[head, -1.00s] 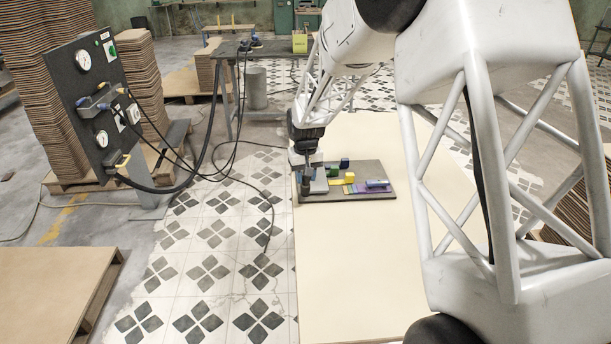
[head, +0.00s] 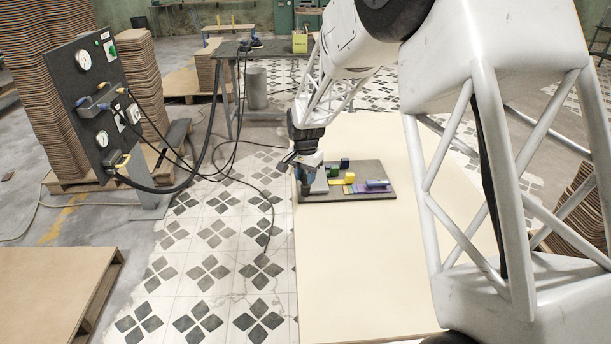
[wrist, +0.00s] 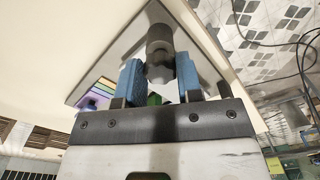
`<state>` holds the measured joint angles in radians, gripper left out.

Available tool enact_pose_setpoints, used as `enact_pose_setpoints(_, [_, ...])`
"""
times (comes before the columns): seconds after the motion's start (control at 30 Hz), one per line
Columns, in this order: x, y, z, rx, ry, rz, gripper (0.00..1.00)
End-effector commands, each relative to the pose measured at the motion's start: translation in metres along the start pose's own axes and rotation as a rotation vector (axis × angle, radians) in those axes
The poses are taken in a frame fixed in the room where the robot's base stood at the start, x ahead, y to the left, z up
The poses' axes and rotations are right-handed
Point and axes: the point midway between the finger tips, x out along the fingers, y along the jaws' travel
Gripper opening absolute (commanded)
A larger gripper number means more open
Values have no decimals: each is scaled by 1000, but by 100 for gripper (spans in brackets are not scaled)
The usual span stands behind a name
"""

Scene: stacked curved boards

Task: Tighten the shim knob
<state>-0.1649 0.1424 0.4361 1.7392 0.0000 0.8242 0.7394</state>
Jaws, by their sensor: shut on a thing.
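The dark, round shim knob (wrist: 160,42) shows in the wrist view, at the ends of my gripper's two blue finger pads, with a pale grey part just below it. My gripper (wrist: 159,72) is shut on the knob, one pad on each side. In the head view my gripper (head: 313,177) is low over the left end of the dark grey fixture plate (head: 345,197); it hides the knob there. The wrist view does not show clearly how deep the knob sits between the pads.
The plate lies on a pale table (head: 360,260). A yellow block (head: 350,180), a green block (head: 333,171), a dark blue block (head: 345,163) and a coloured strip with a blue-purple part (head: 377,184) sit right of my gripper. A gauge panel with hoses (head: 98,95) stands left. The table's front is clear.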

Motion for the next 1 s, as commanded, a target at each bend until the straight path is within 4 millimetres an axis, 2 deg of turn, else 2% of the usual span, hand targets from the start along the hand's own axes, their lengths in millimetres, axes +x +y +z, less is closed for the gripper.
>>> enact_pose_setpoints(0.5, [-1,0,0,31,1,-1,9])
enact_pose_setpoints(0.53, [-1,0,0,31,1,-1,35])
enact_pose_setpoints(0.7, [-1,0,0,30,1,-1,59])
enact_pose_setpoints(1.0, [-1,0,0,30,1,0,59])
